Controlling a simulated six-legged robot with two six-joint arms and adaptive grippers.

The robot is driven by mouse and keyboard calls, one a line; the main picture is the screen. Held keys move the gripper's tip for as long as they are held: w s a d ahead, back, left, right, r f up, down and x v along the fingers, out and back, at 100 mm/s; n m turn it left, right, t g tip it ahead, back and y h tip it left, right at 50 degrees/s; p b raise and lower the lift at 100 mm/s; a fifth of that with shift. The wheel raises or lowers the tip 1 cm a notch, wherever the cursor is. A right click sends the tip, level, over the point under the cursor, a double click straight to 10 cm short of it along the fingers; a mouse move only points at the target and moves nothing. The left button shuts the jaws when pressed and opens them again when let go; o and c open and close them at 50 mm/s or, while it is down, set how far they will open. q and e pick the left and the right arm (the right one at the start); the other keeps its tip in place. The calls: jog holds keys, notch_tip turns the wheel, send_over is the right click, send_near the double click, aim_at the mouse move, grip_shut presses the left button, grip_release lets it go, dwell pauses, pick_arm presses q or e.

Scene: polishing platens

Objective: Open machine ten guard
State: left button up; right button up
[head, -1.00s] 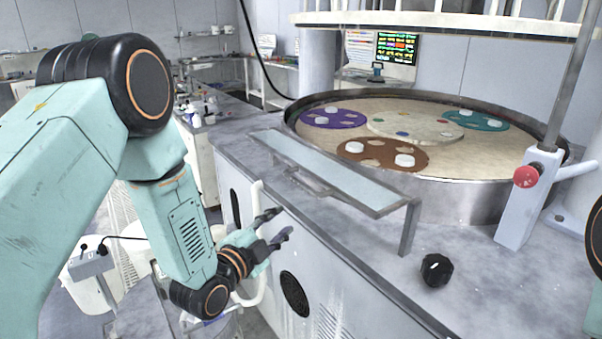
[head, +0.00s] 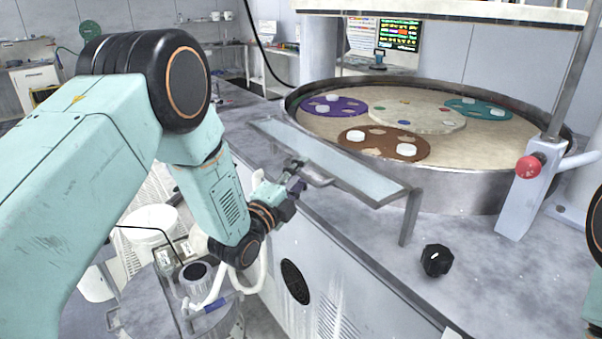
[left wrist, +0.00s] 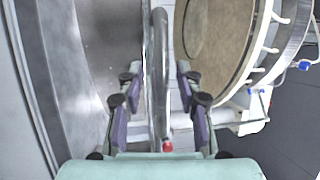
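The guard (head: 335,160) is a long, pale, see-through panel in a grey frame, standing in front of the round polishing platen (head: 330,126). A grey handle (head: 318,180) sticks out from its front edge. My left gripper (head: 296,177) is at the handle's left end in the head view. In the left wrist view my left gripper (left wrist: 160,88) has its two fingers apart, with a grey bar (left wrist: 158,50) running between them; I see gaps on both sides. Whether this bar is the handle is not certain. My right gripper is not in view.
A black knob (head: 437,260) sits on the grey machine top at front right. A red button (head: 528,167) is on a pale post at right. Coloured discs with white pieces lie on the platen. A white bucket (head: 150,228) and a small round table stand below left.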

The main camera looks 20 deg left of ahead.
pick_arm(q)
jog(key=shift+r, duration=0.15)
jog(key=shift+w, duration=0.15)
jog(key=c, duration=0.5)
grip_shut()
